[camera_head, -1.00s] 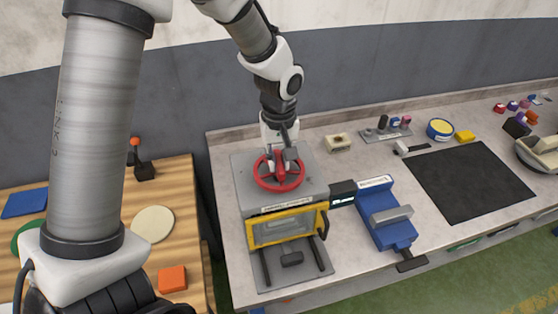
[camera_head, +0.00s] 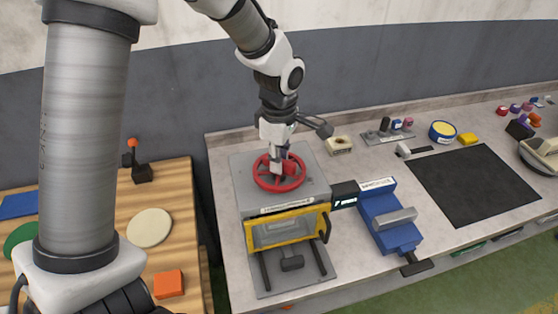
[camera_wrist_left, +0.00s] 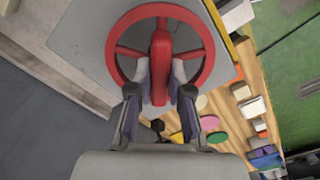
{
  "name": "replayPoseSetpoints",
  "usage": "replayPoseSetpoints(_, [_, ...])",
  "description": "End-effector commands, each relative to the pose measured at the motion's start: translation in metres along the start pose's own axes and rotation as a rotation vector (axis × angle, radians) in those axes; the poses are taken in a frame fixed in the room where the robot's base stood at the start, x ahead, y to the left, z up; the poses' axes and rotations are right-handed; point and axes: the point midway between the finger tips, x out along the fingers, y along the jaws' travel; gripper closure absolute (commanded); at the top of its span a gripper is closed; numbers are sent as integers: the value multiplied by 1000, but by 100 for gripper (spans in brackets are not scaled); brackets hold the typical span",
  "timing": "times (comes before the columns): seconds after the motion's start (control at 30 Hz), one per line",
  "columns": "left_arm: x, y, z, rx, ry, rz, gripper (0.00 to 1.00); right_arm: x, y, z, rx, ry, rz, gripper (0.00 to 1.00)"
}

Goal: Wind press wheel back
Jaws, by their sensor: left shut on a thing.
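The red press wheel (camera_head: 279,184) lies flat on top of the grey press (camera_head: 314,179) on the bench. My left gripper (camera_head: 276,168) points down from above and is shut on the wheel's red middle bar. In the left wrist view the gripper (camera_wrist_left: 160,88) has one finger on each side of this bar, and the wheel's ring (camera_wrist_left: 203,28) shows around and beyond it. The press has a yellow-framed front window (camera_head: 287,228), which looks closed. My right gripper is not in view.
A blue vise (camera_head: 388,219) stands right of the press, with a black mat (camera_head: 472,184) farther right. A small beige box (camera_head: 339,144) sits behind. The wooden table (camera_head: 180,214) at left holds a cream disc (camera_head: 149,228) and an orange block (camera_head: 169,284).

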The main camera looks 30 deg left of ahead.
Motion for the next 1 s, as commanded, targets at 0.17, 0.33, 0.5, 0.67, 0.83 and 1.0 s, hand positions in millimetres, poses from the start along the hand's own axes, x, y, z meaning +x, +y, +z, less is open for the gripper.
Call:
replayPoseSetpoints(0.17, [4, -2, 0, -164, 1, -5, 100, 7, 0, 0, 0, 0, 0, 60])
replayPoseSetpoints(0.33, [3, -2, 0, -322, 2, -5, 100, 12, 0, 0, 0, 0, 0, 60])
replayPoseSetpoints(0.5, [3, -1, 0, -459, 2, -4, 100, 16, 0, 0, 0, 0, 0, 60])
replayPoseSetpoints(0.67, [2, -1, 0, -559, 1, -4, 100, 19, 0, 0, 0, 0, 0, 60])
replayPoseSetpoints(0.83, [2, -1, 0, -629, 1, -4, 100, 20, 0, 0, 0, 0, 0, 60])
replayPoseSetpoints(1.0, [2, -1, 0, -662, 2, -4, 100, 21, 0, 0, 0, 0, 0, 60])
